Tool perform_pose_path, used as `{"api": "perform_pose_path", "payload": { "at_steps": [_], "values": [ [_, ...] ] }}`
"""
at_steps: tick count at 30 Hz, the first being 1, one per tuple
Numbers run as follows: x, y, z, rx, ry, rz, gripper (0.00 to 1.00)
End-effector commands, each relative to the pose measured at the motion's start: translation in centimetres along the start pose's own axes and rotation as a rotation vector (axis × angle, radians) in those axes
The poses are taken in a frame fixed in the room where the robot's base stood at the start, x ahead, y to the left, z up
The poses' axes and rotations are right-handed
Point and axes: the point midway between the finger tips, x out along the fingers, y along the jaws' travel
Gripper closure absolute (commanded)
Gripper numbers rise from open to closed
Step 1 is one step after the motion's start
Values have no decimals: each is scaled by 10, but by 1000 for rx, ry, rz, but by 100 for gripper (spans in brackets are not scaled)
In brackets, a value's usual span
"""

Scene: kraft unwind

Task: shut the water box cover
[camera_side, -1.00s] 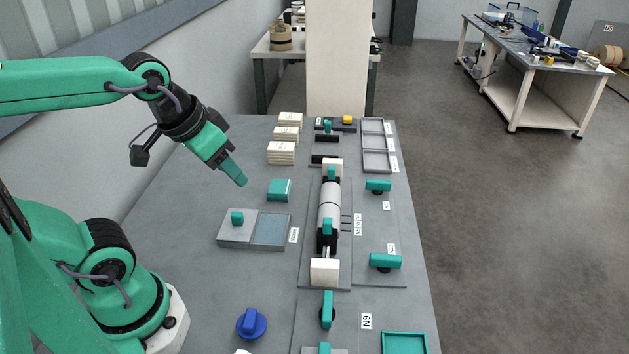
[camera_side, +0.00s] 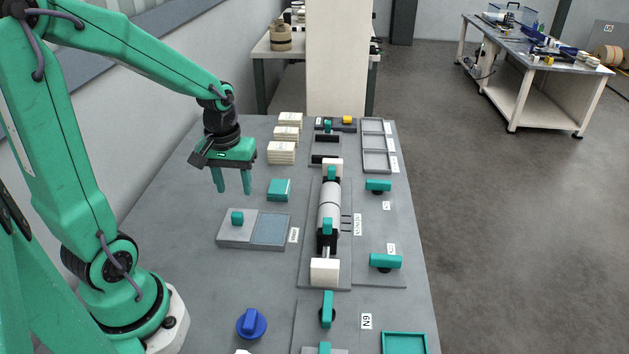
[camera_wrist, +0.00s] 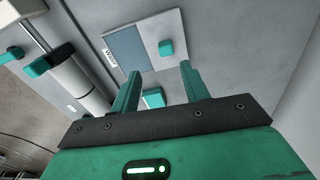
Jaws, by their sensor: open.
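The water box (camera_side: 254,246) is a low grey tray on the bench, left of the roller rig. Its grey cover (camera_side: 231,232) with a teal knob (camera_side: 237,217) lies over the left half. The blue-grey water (camera_side: 271,229) shows uncovered on the right half. In the wrist view the knob (camera_wrist: 166,48) and the water (camera_wrist: 127,47) are ahead of the fingers, with the label beside the water. My gripper (camera_side: 233,190) points down, open and empty, above the bench near the box's back left. Its fingers also show in the wrist view (camera_wrist: 160,72), apart from the knob.
A teal block (camera_side: 279,190) lies behind the box. Cream stacks (camera_side: 282,152) stand further back. The roller rig (camera_side: 329,205) with teal handles is to the right. A blue knob (camera_side: 251,323) is in front. The bench left of the box is clear.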

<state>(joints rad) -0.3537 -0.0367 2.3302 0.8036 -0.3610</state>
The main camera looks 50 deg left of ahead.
Motion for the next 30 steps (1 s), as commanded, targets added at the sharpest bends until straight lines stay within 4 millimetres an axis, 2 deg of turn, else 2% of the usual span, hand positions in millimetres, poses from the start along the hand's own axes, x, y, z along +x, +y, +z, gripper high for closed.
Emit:
{"api": "perform_pose_path", "payload": {
  "at_steps": [6,20,30],
  "values": [
    [16,-9,-6,-67,-40,-17,55],
    [26,-9,-6,-72,-43,-18,55],
    [59,-10,-4,-71,-45,-19,55]
  ]
}}
